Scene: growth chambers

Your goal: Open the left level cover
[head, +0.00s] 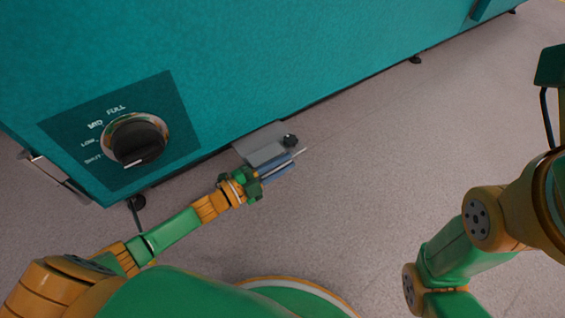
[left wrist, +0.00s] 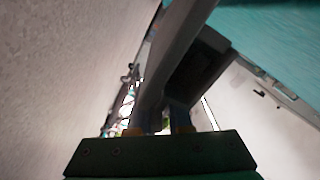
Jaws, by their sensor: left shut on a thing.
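The exact contact is hard to see there. My right arm shows at the right, but its gripper is out of view.
The teal chamber (head: 250,50) fills the upper left. Its front has a black dial (head: 138,141) marked FULL, MID, LOW and SHUT, its pointer toward the lower left. A metal bracket (head: 50,170) is at the left corner. The grey floor (head: 380,150) to the right is clear.

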